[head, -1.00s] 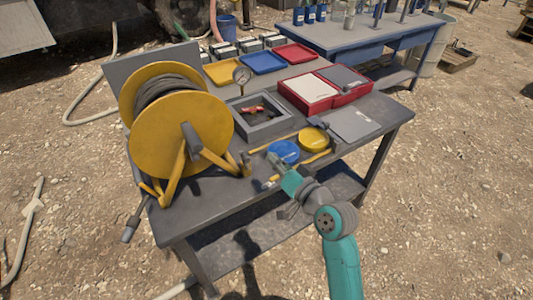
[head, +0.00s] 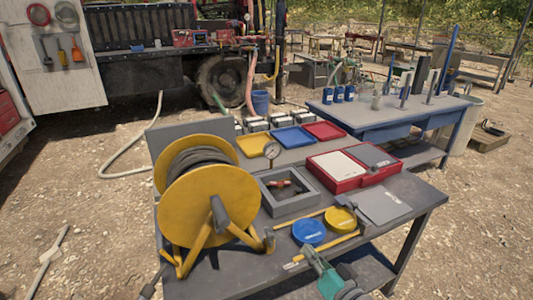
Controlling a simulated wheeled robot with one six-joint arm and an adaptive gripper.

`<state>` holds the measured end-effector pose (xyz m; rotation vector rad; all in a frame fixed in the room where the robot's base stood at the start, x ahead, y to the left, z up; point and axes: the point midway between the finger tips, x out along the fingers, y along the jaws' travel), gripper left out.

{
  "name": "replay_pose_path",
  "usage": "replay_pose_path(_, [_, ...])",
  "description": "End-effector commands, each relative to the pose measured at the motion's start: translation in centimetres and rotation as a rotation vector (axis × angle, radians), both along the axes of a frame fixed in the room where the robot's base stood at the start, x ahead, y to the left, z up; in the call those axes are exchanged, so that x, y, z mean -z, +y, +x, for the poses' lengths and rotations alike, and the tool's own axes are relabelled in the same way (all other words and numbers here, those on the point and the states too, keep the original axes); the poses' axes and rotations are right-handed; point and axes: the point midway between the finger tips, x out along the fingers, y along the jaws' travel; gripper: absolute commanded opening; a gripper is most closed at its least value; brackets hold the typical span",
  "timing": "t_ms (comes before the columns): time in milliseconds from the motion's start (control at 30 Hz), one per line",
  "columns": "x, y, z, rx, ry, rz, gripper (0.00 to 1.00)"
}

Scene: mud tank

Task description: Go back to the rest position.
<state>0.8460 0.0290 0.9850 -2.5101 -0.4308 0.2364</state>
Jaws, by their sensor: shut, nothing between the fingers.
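Only part of my arm shows in the head view, a teal and grey stretch at the bottom edge, in front of the workbench (head: 225,283). It lies near the front edge of the bench, just below the yellow-handled tools. My gripper itself is not in the frame, so its fingers cannot be seen.
The bench holds a yellow hose reel (head: 207,208), a grey tray (head: 290,208), a blue lid (head: 308,231), a yellow lid (head: 340,220), and a red case (head: 345,187). A blue table (head: 375,118) and a truck (head: 150,70) stand behind. Gravel is open at left and right.

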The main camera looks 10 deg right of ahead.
Motion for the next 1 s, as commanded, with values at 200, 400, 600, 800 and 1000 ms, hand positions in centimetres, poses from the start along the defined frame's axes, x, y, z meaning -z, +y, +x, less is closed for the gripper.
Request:
replay_pose_path(200, [4.1, -0.5, -3.4, 0.067, 0.036, -0.024, 0.00])
replay_pose_path(400, [8.8, -1.3, -9.1, 0.160, 0.071, -0.084, 0.00])
replay_pose_path(600, [12.0, -2.1, -15.4, 0.232, 0.098, -0.164, 0.00])
replay_pose_path(800, [13.7, -2.7, -21.9, 0.282, 0.114, -0.260, 0.00])
replay_pose_path(1000, [14.2, -3.2, -28.3, 0.303, 0.121, -0.366, 0.00])
